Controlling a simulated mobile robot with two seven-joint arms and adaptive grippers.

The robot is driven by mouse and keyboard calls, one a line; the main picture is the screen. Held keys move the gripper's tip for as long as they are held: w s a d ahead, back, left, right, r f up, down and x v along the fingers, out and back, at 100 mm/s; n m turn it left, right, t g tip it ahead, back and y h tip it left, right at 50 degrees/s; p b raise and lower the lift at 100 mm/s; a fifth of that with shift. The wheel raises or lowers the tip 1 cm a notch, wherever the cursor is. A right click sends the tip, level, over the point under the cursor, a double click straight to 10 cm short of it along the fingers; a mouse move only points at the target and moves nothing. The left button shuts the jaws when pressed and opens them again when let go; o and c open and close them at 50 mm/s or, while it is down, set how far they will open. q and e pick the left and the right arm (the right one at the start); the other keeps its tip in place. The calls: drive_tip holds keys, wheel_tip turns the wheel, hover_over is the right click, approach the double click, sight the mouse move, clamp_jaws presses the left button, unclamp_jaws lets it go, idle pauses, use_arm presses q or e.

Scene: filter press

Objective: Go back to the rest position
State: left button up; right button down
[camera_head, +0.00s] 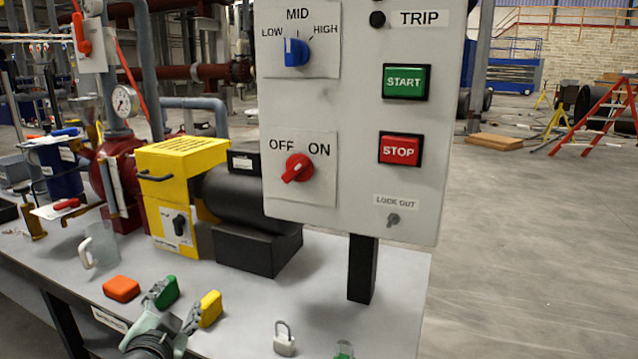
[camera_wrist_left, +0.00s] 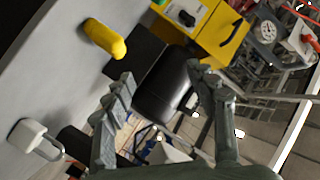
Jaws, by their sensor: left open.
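My left gripper (camera_head: 176,304) is low over the front of the grey table, near a green block (camera_head: 166,291) and a yellow block (camera_head: 210,308). Its fingers (camera_wrist_left: 160,92) are spread apart in the left wrist view, with nothing between them but the background. The yellow block also shows in the left wrist view (camera_wrist_left: 104,38), clear of the fingers. In the head view one finger partly covers the green block. My right gripper is not in view.
A control panel (camera_head: 415,210) stands on a black post (camera_head: 361,270) at the table's right. An orange block (camera_head: 121,288) and a padlock (camera_head: 284,342) lie on the table (camera_head: 225,300). A yellow and black machine (camera_head: 180,165) stands behind.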

use_arm(q)
drive_tip(key=s+a+f+n+g, duration=0.1)
drive_tip(key=s+f+g, duration=0.2)
drive_tip(key=s+f, duration=0.45)
drive_tip(key=s+f+n+g, duration=0.2)
drive_tip(key=s+f+g, duration=0.15)
drive_tip(key=f, duration=0.65)
drive_tip(key=s+f+n+g, duration=0.1)
drive_tip(key=s+f+g, duration=0.2)
drive_tip(key=s+f, duration=0.3)
drive_tip(key=s+d+f+n+g+h, duration=0.1)
drive_tip(key=s+f+g, duration=0.2)
drive_tip(key=s+f, duration=0.4)
drive_tip(key=s, duration=0.5)
drive_tip(key=shift+s, duration=0.25)
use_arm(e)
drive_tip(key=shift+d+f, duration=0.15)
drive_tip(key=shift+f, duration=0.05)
use_arm(q)
drive_tip(key=shift+d, duration=0.1)
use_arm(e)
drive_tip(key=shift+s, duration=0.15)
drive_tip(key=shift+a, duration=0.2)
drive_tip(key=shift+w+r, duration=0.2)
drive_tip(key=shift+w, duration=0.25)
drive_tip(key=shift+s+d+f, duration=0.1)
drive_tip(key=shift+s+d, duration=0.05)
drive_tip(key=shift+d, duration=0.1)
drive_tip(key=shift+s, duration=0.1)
